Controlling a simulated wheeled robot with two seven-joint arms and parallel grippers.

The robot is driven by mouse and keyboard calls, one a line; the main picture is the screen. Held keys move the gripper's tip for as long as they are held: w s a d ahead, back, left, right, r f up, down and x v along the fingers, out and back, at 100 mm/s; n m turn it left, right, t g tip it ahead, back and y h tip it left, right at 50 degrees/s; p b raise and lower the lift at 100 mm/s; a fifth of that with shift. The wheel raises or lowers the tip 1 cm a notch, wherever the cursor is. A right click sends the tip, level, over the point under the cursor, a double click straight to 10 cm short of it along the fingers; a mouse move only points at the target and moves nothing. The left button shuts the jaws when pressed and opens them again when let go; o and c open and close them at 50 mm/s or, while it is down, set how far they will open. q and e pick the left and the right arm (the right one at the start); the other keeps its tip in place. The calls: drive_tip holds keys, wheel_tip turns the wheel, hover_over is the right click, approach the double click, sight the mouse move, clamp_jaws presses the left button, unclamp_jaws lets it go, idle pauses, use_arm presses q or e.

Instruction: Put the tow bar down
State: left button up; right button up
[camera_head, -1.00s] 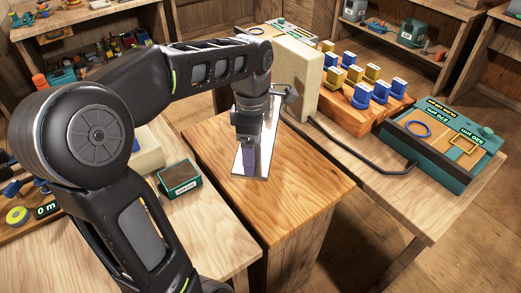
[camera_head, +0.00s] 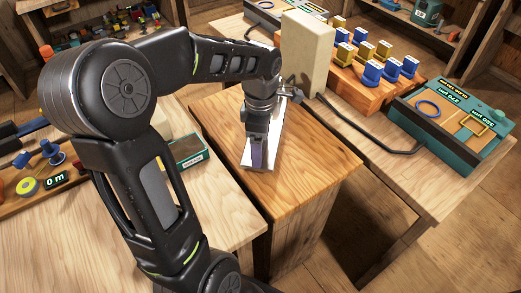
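My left gripper (camera_head: 257,142) points down over the wooden block-like stand (camera_head: 310,183) in the middle. A long pale, shiny plate (camera_head: 271,152) shows behind and beside the purple bar, close to the stand's top. I cannot tell whether the plate joins the bar, or whether the bar touches the stand. The wrist hides part of both. My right gripper is not in view.
A cream upright block (camera_head: 305,52) stands behind the gripper. An orange rack (camera_head: 365,88) with blue and yellow pieces and a teal tray (camera_head: 465,150) lie to the right. A small teal box (camera_head: 187,150) is left. The stand's front top is clear.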

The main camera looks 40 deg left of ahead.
use_arm(q)
drive_tip(key=shift+f, duration=1.45)
drive_tip(key=shift+f, duration=0.2)
drive_tip(key=o, duration=1.8)
wheel_tip(320, 180, up, 12)
drive_tip(key=shift+r, duration=0.2)
